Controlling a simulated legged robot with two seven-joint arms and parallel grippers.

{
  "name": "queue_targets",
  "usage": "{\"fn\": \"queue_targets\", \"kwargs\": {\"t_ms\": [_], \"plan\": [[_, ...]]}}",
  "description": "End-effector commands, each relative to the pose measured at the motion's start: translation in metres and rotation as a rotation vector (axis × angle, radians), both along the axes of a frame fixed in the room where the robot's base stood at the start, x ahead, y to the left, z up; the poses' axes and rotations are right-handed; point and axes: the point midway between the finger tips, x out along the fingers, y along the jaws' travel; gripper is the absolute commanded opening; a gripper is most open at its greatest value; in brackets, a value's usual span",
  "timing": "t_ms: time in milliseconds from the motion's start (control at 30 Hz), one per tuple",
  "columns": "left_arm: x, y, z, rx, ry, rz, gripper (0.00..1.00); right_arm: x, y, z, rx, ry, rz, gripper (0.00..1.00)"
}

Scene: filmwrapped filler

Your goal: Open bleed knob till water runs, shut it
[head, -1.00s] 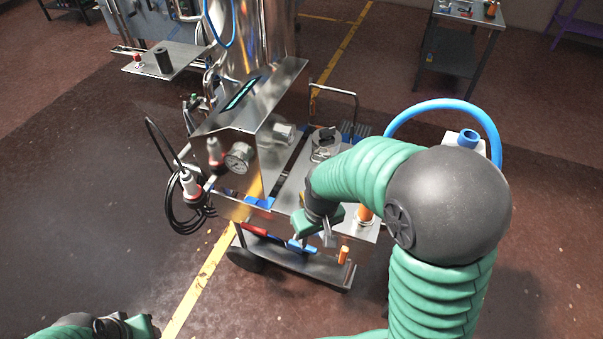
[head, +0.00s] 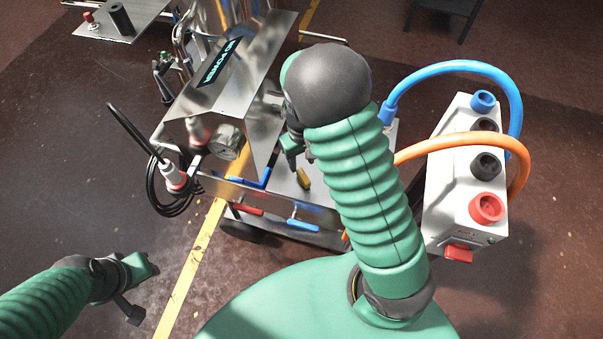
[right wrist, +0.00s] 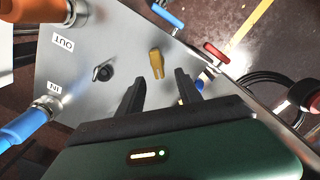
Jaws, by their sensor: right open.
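My right gripper (head: 299,158) is open and empty above the cart's metal deck. In the right wrist view its two black fingers (right wrist: 160,94) point at a brass forked piece (right wrist: 156,62), which stands beyond the fingertips, apart from them. The brass piece also shows in the head view (head: 303,178). A small round black knob (right wrist: 103,73) sits on the deck to its left. I cannot tell which of these is the bleed knob. No running water is visible. My left gripper (head: 142,288) is over the floor at lower left, its fingers apart and empty.
Blue-handled (right wrist: 168,14) and red-handled (right wrist: 216,52) valves line the deck edge. Hoses join ports marked OUT and IN. A pressure gauge (head: 224,142) and a display (head: 217,62) are on the cart. A white socket box (head: 437,200) stands right.

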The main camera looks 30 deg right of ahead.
Motion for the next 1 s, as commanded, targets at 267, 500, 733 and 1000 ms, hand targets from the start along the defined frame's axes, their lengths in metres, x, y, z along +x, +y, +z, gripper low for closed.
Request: {"fn": "queue_targets", "kwargs": {"t_ms": [267, 500, 733, 1000], "plan": [[0.0, 0.0, -0.012, 0.0, -0.001, -0.001, 0.36, -0.002, -0.002, -0.066, 0.001, 0.001, -0.002, 0.42], [0.0, 0.0, -0.013, 0.0, -0.001, -0.001, 0.36, -0.001, 0.0, -0.082, -0.001, -0.002, -0.001, 0.42], [0.0, 0.0, -0.013, 0.0, -0.001, -0.001, 0.36, -0.001, -0.001, -0.082, 0.001, -0.002, -0.001, 0.37], [0.0, 0.0, -0.013, 0.0, -0.001, -0.001, 0.36, -0.001, -0.001, -0.082, 0.001, -0.001, -0.001, 0.01]]}}
